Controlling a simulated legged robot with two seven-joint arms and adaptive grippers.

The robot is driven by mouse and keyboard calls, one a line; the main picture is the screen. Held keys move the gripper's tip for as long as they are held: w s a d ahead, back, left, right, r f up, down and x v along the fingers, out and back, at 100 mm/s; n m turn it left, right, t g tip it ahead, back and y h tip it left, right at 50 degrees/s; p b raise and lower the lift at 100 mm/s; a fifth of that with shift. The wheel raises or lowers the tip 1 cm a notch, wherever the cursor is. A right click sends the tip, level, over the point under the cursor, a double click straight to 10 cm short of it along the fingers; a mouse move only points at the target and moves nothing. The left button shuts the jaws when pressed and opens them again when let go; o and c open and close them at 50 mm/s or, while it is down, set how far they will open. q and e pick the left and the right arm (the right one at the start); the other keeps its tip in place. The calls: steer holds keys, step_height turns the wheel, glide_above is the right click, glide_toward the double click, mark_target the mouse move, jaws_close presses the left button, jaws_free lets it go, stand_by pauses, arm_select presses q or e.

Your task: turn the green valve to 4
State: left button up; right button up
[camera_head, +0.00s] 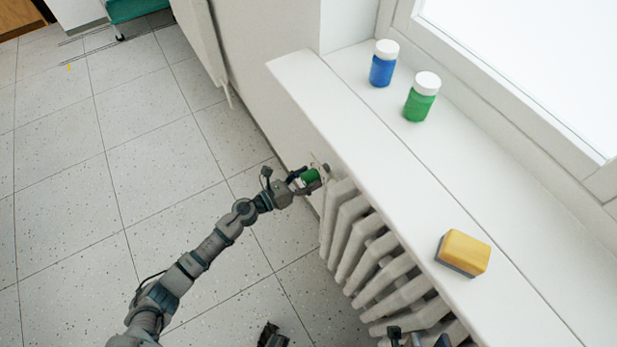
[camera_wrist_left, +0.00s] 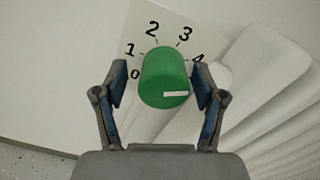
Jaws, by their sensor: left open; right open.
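In the left wrist view the valve (camera_wrist_left: 164,72) stands in front of a pale dial plate (camera_wrist_left: 142,22) numbered 0 to 4. A white mark (camera_wrist_left: 175,94) lies low on the knob's face, toward the right, on the side of the 4. My left gripper (camera_head: 306,181) is open, with one finger on each side of the valve; contact is unclear. My right gripper (camera_head: 418,339) is open at the bottom edge, partly cut off.
A white radiator (camera_head: 352,232) runs under the windowsill (camera_head: 385,150). On the sill stand a blue jar (camera_head: 382,68), a green jar (camera_head: 420,101) and a yellow sponge (camera_head: 465,250). The tiled floor (camera_head: 70,200) at left is mostly clear.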

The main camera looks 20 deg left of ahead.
arm_select(q)
steer(key=shift+s+a, duration=0.1)
steer(key=shift+s, duration=0.1)
steer(key=v, duration=1.1)
steer(key=shift+s+a, duration=0.2)
steer(key=shift+s, duration=0.05)
steer(key=shift+f, duration=0.1)
